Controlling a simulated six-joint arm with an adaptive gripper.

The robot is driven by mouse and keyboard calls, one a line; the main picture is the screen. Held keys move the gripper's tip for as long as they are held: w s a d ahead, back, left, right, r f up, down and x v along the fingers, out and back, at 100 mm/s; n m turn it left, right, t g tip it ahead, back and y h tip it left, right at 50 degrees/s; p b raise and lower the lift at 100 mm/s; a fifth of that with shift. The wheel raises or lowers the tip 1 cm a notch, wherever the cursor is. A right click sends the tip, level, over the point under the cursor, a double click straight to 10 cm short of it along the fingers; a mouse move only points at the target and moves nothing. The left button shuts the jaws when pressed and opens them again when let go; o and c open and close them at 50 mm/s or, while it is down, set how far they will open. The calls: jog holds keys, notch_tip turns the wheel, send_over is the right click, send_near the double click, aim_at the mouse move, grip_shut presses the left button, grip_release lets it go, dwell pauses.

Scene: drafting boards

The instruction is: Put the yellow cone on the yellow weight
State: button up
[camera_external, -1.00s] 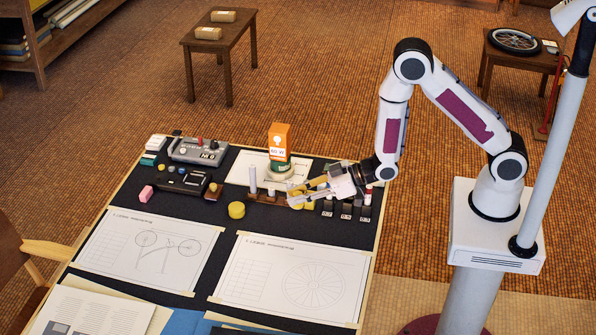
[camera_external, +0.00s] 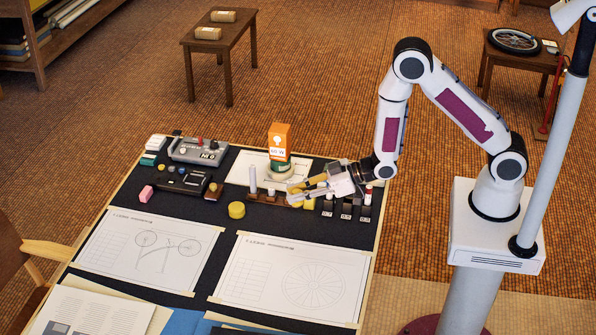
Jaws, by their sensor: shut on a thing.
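A yellow round disc (camera_external: 236,210), which looks like the yellow weight, lies flat on the dark board. My gripper (camera_external: 293,195) is to its right, low over the wooden rack and apart from the disc. The fingers point left. The gripper is shut on a small yellow piece (camera_external: 296,200) between its fingertips, likely the yellow cone; its shape is mostly hidden. Another yellow patch (camera_external: 309,204) shows just below the fingers, and I cannot tell whether it is a separate thing.
A wooden rack (camera_external: 265,197) with a grey cylinder stands left of the gripper. An orange box (camera_external: 279,141) on a green-and-white base stands behind. Dark labelled blocks (camera_external: 346,209) stand to the right. Paper drawings cover the front.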

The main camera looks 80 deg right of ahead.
jog(key=w+r+y, duration=0.1)
jog(key=w+r, duration=0.1)
jog(key=w, duration=0.7)
jog(key=w+r+n+y, duration=0.1)
jog(key=w+r, duration=0.1)
jog(key=w, duration=0.8)
jog(key=shift+w+d+n, duration=0.25)
jog(key=shift+d+n, duration=0.05)
jog(key=shift+d, duration=0.15)
send_over(236, 206)
jog(key=shift+s+f, duration=0.1)
jog(key=shift+f, duration=2.95)
jog(key=shift+f, duration=1.9)
